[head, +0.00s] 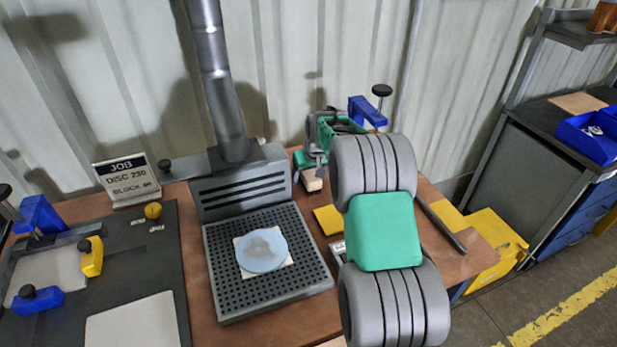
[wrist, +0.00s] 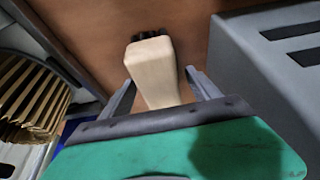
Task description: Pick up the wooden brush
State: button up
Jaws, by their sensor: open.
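The wooden brush (wrist: 155,72) shows in the wrist view as a pale tapered wooden body with a dark far end. It lies between the two grey fingers of my gripper (wrist: 160,80) in the picture, with a small gap on each side. The fingers are open, and the near end of the brush is hidden behind my gripper's dark edge. In the head view a small pale part of the brush (head: 313,183) shows just below my gripper (head: 308,168), right of the grey vented box. My arm hides much of the area around it.
A grey perforated table with a vented back (head: 240,197) stands left of my gripper, bearing a pale blue disc (head: 262,250). A yellow pad (head: 328,219) lies near the brush. A pleated cartridge (wrist: 30,95) is at left in the wrist view. A blue clamp (head: 367,112) stands behind.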

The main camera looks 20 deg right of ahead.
jog(key=shift+f, duration=0.25)
jog(key=shift+c, duration=0.3)
grip_shut()
dwell(0.7)
